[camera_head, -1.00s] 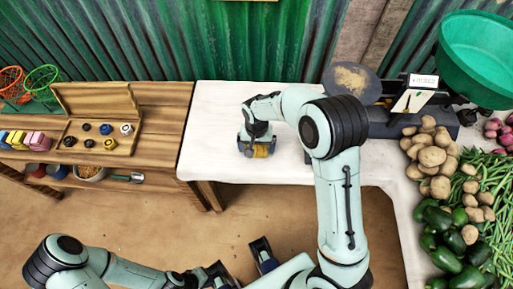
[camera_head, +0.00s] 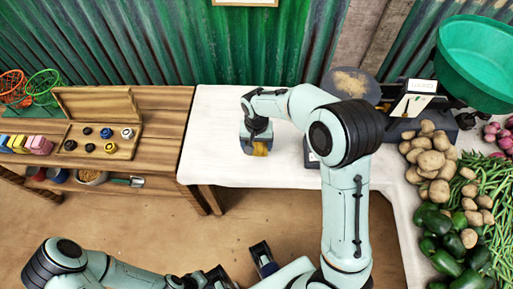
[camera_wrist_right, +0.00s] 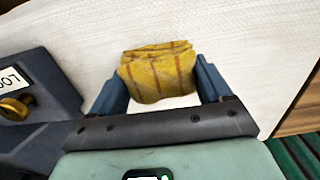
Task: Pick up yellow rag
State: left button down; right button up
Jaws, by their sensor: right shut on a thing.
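The yellow rag (camera_wrist_right: 158,74) has brown stripes and is folded and bunched. In the wrist view it sits between the two fingers of my right gripper (camera_wrist_right: 165,84), which is shut on it. In the head view, the rag (camera_head: 260,149) shows as a small yellow patch at the fingers of my right gripper (camera_head: 257,145), over the white-covered table (camera_head: 215,140). I cannot tell whether it is clear of the cloth. My left gripper (camera_head: 240,268) is low in the head view, open and empty, over the floor in front of the table.
A scale with a plate (camera_head: 351,82) and a green bowl (camera_head: 480,60) stand at the right. Potatoes (camera_head: 432,160), green peppers (camera_head: 437,222) and beans crowd the right side. A wooden bench with a weight box (camera_head: 98,150) is at the left. The table's left part is clear.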

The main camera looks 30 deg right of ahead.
aim_at(257, 143)
notch_tip(257, 143, up, 16)
jog(key=p, duration=0.2)
jog(key=shift+f, duration=0.15)
